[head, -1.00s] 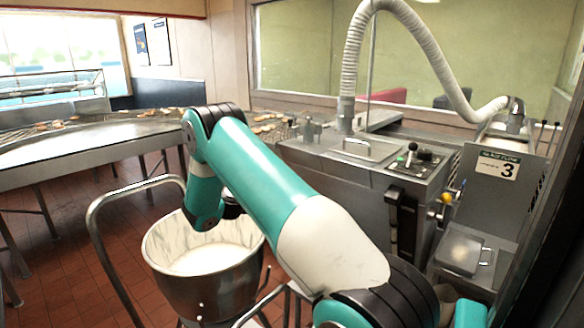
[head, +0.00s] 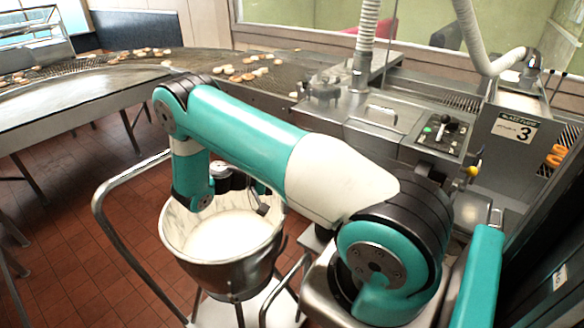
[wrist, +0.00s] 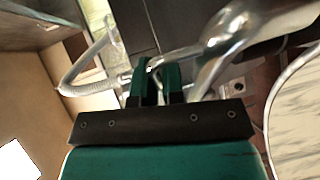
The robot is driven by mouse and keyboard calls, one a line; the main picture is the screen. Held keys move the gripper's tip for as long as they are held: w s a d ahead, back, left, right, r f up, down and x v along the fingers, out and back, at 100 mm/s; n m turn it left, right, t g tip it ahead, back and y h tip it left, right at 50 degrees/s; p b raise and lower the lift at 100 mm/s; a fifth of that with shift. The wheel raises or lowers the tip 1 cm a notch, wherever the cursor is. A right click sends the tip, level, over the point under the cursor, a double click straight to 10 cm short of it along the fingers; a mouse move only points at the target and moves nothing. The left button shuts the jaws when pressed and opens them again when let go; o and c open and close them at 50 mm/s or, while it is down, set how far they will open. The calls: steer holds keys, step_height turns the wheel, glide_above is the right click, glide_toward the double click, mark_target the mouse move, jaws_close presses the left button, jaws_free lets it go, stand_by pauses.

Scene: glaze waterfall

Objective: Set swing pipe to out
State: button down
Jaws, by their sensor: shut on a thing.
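In the wrist view my gripper (wrist: 160,75) has its two green fingers close together on a thin bright metal pipe (wrist: 182,52), which I take to be the swing pipe. The pipe crosses at the fingertips. A thicker shiny curved tube (wrist: 222,42) passes just right of the fingers; I cannot tell whether the two are joined.
The bowl stands on a cart with a curved metal handle (head: 103,200). The glazing machine (head: 375,130), with a control panel (head: 440,133), stands behind my arm. A conveyor with donuts (head: 250,72) curves along the back. Tiled floor (head: 75,240) is open at left.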

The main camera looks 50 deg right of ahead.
steer(key=shift+w, duration=0.15)
steer(key=c, duration=1.3)
jaws_free()
